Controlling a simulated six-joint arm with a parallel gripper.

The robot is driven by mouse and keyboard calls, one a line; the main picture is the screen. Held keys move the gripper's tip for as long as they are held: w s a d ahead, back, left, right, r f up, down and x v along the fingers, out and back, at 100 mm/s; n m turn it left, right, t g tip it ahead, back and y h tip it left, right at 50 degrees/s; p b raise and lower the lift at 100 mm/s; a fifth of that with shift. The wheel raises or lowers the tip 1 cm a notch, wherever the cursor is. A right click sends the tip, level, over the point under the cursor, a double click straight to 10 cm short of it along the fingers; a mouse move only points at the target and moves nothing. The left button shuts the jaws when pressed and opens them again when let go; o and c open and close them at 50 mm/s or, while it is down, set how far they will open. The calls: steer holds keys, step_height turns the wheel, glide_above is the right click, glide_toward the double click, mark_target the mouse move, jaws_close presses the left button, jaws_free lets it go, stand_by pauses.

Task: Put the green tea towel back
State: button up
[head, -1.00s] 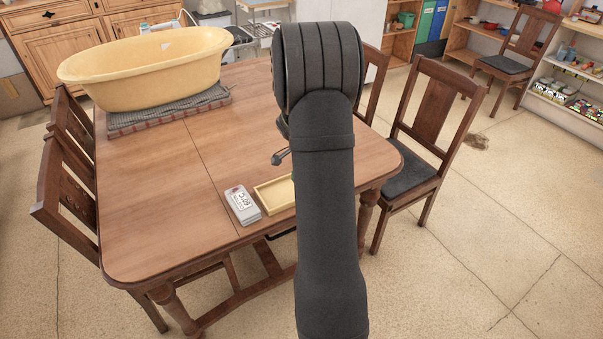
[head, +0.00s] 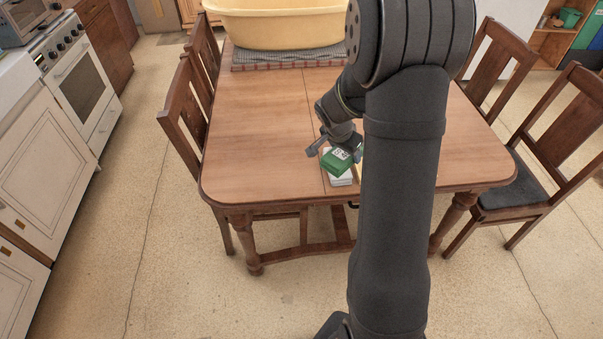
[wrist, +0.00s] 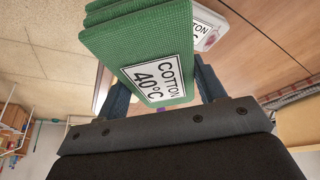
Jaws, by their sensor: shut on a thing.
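The green tea towel (wrist: 135,50) is a folded stack with a white label reading COTTON 40°C. My gripper (wrist: 163,88) is shut on it, with a finger on either side. In the head view the green towel (head: 336,161) hangs below my gripper (head: 337,148), over or just above a white folded towel (head: 341,180) near the table's front edge. I cannot tell whether the two touch. The white towel (wrist: 207,28), also labelled, shows behind the green one in the wrist view. My arm hides the table to the right of the towels.
The wooden table (head: 260,130) has clear room left of the towels. A yellow tub (head: 275,25) stands on a grey mat (head: 290,56) at the far end. Chairs line both sides, such as one (head: 490,60) at right. A white stove (head: 80,85) is at left.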

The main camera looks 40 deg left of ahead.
glide_above(304, 171)
steer(key=s, duration=0.2)
steer(key=shift+n, duration=0.3)
steer(key=f, duration=0.7)
steer(key=shift+w, duration=0.25)
steer(key=shift+f, duration=2)
steer(key=shift+f, duration=0.1)
steer(key=o, duration=1)
steer(key=v, duration=1.2)
steer(key=shift+d, duration=0.1)
